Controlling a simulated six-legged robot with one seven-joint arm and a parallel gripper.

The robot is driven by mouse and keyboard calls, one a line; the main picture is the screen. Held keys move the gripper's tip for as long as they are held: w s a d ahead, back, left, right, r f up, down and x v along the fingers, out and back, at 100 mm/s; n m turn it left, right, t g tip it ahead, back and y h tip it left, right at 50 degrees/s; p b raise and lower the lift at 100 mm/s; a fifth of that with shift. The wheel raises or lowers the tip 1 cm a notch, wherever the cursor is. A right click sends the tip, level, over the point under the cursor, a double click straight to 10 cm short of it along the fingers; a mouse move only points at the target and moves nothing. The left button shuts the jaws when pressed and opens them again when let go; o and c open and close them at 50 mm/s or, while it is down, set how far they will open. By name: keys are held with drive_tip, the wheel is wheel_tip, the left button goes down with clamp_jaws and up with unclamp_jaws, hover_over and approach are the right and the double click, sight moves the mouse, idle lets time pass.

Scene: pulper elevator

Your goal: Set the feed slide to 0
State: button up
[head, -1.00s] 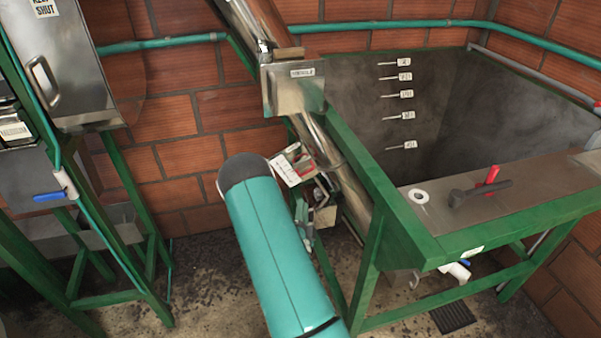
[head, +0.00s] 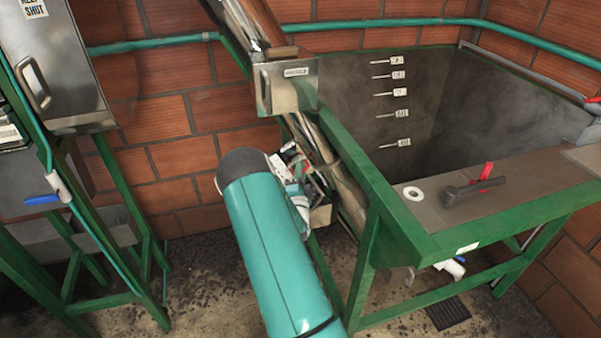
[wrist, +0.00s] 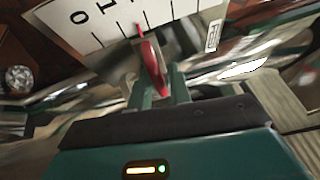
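The feed slide's white scale plate (wrist: 85,22) is tilted across the top of the wrist view, with black tick lines and the figures 0 and 1 at its left part. A red tab (wrist: 152,68) stands in front of the plate, to the right of the 1. My gripper (wrist: 160,92) has its two teal fingers apart, on either side of the red tab's lower end. Contact with the tab is not clear. In the head view my teal arm hides most of the gripper and plate, beside the sloping metal tube (head: 335,165).
A green-framed grey tank (head: 400,225) stands at right, with a black lever (head: 470,188) and a red handle (head: 487,171) on its ledge. At left are a metal cover (head: 60,75) and a blue-handled valve (head: 42,199). Bare floor shows between the frames.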

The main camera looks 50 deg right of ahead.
clamp_jaws()
drive_tip(key=shift+s+d+f, duration=0.2)
drive_tip(key=shift+d+f, duration=0.15)
drive_tip(key=shift+f, duration=0.5)
drive_tip(key=shift+s+d+f, duration=0.25)
drive_tip(key=shift+d+f, duration=0.1)
drive_tip(key=shift+f, duration=0.45)
drive_tip(key=shift+s+d+f, duration=0.2)
drive_tip(key=shift+d+f, duration=0.15)
drive_tip(key=shift+f, duration=0.5)
unclamp_jaws()
drive_tip(key=shift+f, duration=0.15)
